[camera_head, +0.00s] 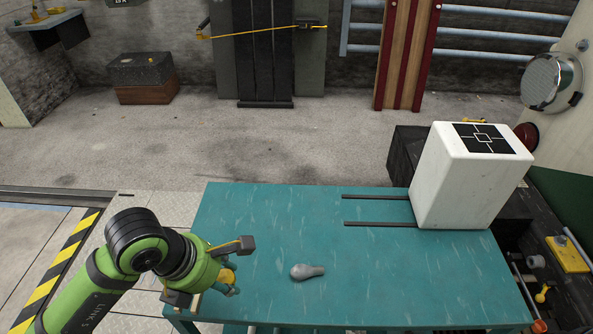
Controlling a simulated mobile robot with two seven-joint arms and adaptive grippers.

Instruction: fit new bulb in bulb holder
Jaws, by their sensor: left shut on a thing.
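My left gripper (229,282) is at the left part of the teal table, low over its top or just above it. It is shut on a small yellow thing (228,276), mostly hidden by the gripper; I cannot tell whether this is the new bulb. A dull grey bulb (307,271) lies on its side on the table, to the right of the gripper and apart from it. A round lamp housing (552,82) is on the wall at the right; I cannot tell whether it is the bulb holder. My right gripper is not in view.
The teal table (400,285) carries a white box (460,180) with a black marked top at its far right, and two dark rails (378,224) beside it. A dark bench (545,240) stands at the right. The table's middle is mostly clear.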

